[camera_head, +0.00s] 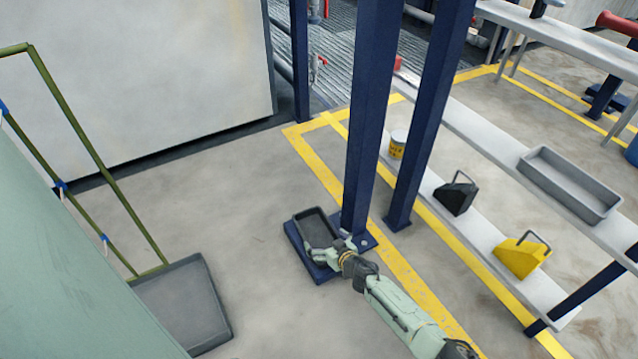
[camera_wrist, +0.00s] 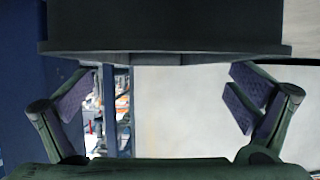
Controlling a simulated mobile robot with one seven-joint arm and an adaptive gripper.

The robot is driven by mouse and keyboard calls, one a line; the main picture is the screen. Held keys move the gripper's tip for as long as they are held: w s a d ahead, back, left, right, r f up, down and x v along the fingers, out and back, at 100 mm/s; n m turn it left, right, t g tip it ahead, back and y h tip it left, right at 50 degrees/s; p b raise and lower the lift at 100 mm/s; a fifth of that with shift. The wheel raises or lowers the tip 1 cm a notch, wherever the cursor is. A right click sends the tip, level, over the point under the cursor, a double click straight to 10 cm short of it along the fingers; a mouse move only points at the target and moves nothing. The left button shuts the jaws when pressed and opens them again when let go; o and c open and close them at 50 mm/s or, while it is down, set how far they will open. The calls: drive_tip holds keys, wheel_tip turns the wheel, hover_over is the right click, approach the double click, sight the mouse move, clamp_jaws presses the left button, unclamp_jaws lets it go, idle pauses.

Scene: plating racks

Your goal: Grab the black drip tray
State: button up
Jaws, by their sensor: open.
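The black drip tray (camera_head: 316,226) is a shallow dark rectangular tray with a raised rim. It rests on a blue platform (camera_head: 300,262) at the foot of a blue post. My gripper (camera_head: 328,248) is at the tray's near side in the head view and overlaps part of it. In the wrist view the tray's dark underside and rim (camera_wrist: 165,30) fill the top of the picture. My gripper's two fingers (camera_wrist: 160,98) are spread wide, with nothing between them. I cannot tell whether a finger touches the tray.
Blue posts (camera_head: 370,110) rise right beside the tray. A grey flat cart (camera_head: 185,305) stands left. Floor between is clear.

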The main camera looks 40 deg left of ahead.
sight(321, 242)
drive_tip(key=b+x, duration=0.1)
drive_tip(key=x, duration=0.2)
drive_tip(key=shift+s+d+f, duration=0.1)
drive_tip(key=shift+d+f, duration=0.05)
drive_tip(key=shift+f, duration=0.05)
drive_tip(key=shift+w+a+b, duration=0.2)
drive_tip(key=shift+a+b, duration=0.15)
drive_tip(key=shift+c, duration=0.5)
drive_tip(key=c, duration=1)
drive_tip(key=shift+r, duration=0.1)
